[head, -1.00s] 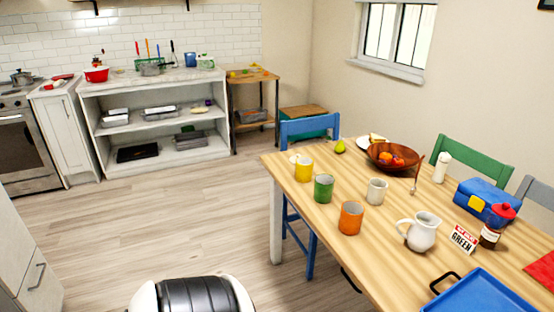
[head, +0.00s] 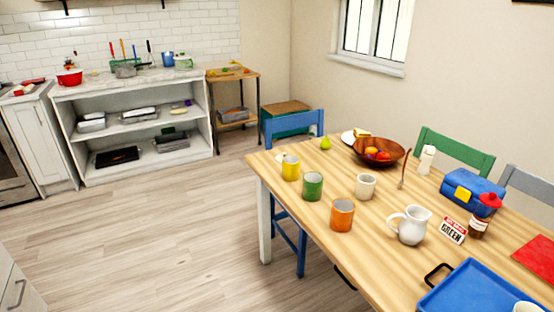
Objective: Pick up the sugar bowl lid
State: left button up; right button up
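I cannot pick out a sugar bowl lid for certain. A small pale object (head: 281,158) lies partly hidden behind the yellow mug (head: 291,169) at the table's far left corner; it is too small to identify. A white jug (head: 410,225) and a cream mug (head: 366,186) stand upright on the wooden table. A small green and white container (head: 183,62) stands on the white shelving unit at the back; its details are too small to tell. Neither of my grippers is in view.
The table (head: 290,214) also holds a green mug (head: 313,187), orange mug (head: 341,215), wooden fruit bowl (head: 365,158), blue lunch box (head: 473,190) and blue tray (head: 460,296). A blue chair (head: 290,122) is tucked at its far end. Open floor (head: 150,225) lies left of the table.

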aim_at(279, 158)
jog(key=z, duration=1.65)
jog(key=j, duration=0.75)
jog(key=i+z, duration=0.05)
